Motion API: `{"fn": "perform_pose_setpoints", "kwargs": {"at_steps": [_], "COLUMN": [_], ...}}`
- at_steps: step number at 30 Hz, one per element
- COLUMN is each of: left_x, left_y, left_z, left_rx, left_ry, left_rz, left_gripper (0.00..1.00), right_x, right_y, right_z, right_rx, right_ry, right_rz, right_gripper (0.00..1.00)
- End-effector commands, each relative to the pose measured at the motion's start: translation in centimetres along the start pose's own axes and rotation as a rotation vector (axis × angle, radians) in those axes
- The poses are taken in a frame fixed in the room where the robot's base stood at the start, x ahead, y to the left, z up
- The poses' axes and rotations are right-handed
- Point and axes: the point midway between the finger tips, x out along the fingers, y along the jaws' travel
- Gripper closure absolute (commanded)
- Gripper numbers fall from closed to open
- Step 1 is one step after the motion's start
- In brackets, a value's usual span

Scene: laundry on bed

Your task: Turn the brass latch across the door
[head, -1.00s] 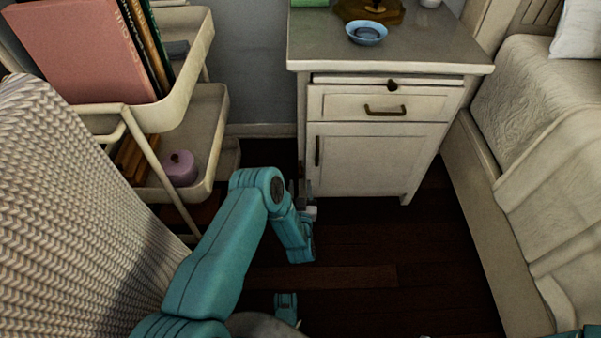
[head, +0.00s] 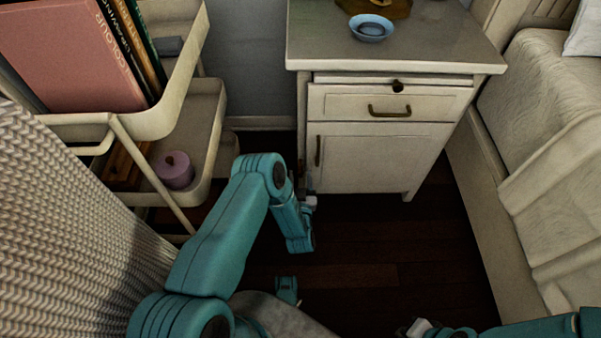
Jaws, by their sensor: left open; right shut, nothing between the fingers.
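The cream bedside cabinet has a lower door (head: 370,158). A narrow upright brass piece (head: 318,151) sits near the door's left edge; I cannot tell whether it is the latch or a handle. My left gripper (head: 308,192) is at the cabinet's lower left front corner, below the brass piece. It is open and looks empty, seen nearly edge-on and partly hidden by my teal arm; I cannot tell whether it touches the cabinet. My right gripper (head: 416,327) is shut and empty, low at the bottom edge over the floor.
The drawer has a brass pull (head: 389,111), with a dark knob (head: 397,86) above it. A blue bowl (head: 371,27) stands on top. A trolley (head: 215,110) with books and a purple candle (head: 173,170) is left, the bed (head: 545,130) right. Dark floor (head: 350,240) lies open between.

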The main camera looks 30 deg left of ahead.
Motion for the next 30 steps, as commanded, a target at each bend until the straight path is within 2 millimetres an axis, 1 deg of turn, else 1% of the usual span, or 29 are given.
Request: {"fn": "perform_pose_setpoints", "kwargs": {"at_steps": [14,17,18,19,25,30], "left_x": [-0.45,-0.44,-0.43,-0.41,-0.31,-0.23], "left_y": [-0.04,-0.03,-0.03,-0.03,-0.03,-0.04], "left_z": [-0.02,-0.03,-0.03,-0.03,-0.05,-0.07], "left_rx": [0.000,0.000,0.000,0.000,-0.004,-0.041], "left_ry": [0.000,0.000,0.000,0.000,0.000,0.000], "left_rz": [0.000,0.000,0.000,0.000,0.000,0.000], "left_gripper": [0.52,0.82,0.95,1.00,1.00,1.00], "right_x": [-0.12,-0.12,-0.12,-0.12,-0.14,-0.23], "right_y": [-0.03,-0.03,-0.03,-0.03,-0.04,-0.07], "right_z": [0.08,0.07,0.07,0.07,0.07,0.11], "right_rx": [0.001,0.001,0.001,0.001,0.001,0.001], "right_ry": [-0.003,-0.002,-0.002,-0.002,-0.002,-0.004], "right_rz": [0.000,0.000,0.000,0.000,0.000,0.000], "right_gripper": [1.00,1.00,1.00,1.00,1.00,1.00]}}
